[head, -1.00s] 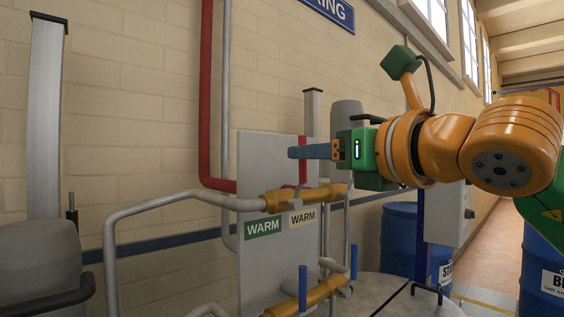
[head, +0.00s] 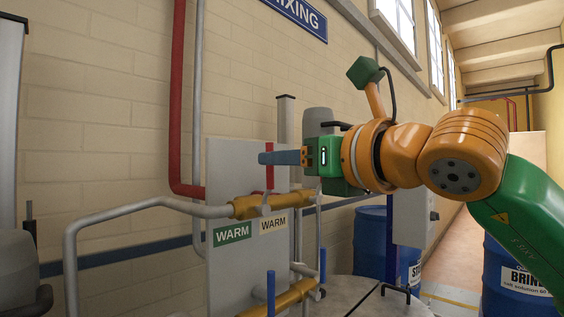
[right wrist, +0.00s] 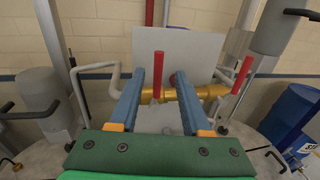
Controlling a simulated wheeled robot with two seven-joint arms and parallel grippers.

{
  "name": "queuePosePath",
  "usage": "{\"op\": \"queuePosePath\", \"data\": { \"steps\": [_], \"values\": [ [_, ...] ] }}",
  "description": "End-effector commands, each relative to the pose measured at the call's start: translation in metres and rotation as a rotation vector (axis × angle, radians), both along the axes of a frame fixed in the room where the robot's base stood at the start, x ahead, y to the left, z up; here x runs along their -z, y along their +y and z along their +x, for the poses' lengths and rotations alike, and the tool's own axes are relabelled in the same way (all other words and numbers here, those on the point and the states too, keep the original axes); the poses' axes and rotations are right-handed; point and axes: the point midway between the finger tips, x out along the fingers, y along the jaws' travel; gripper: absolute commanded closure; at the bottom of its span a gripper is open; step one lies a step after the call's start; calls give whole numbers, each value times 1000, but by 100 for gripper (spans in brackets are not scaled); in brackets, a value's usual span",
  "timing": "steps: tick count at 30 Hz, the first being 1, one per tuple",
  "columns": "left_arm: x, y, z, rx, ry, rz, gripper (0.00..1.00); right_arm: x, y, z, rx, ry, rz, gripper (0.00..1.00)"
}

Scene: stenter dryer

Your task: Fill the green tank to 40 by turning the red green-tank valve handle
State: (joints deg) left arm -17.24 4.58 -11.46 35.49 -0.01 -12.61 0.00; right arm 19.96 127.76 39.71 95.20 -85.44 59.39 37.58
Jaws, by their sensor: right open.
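A red valve handle (head: 270,174) stands upright above the upper yellow pipe (head: 245,207) in the head view, partly covered by my right gripper. In the right wrist view an upright red handle (right wrist: 158,66) shows between the two blue fingers. A second, tilted red handle (right wrist: 242,75) is to the right, outside the fingers. No label in the wrist view tells which serves the green tank. My right gripper (head: 264,158) is open; its fingers also show in the right wrist view (right wrist: 160,72). Contact with the handle cannot be told. My left gripper and any level reading are out of view.
A grey panel (head: 222,165) stands behind the pipes, near green and cream WARM labels (head: 232,233). Blue handles (head: 270,290) are on the lower yellow pipe. A grey pipe (head: 130,205) bends out at left. Blue drums (head: 370,240) and a grey box (head: 411,217) are at right.

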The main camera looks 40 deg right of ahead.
Motion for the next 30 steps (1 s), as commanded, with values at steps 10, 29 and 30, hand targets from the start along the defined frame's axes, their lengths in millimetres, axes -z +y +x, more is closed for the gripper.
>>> {"op": "queuePosePath", "data": {
  "steps": [10, 29, 30],
  "values": [
    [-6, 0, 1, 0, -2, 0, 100, -1, -3, 26, 1, 2, 0, 52],
    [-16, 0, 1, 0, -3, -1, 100, 0, -8, 71, 0, 0, 0, 52],
    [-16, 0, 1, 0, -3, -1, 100, 0, -8, 71, 0, 0, 0, 52]
  ]
}}
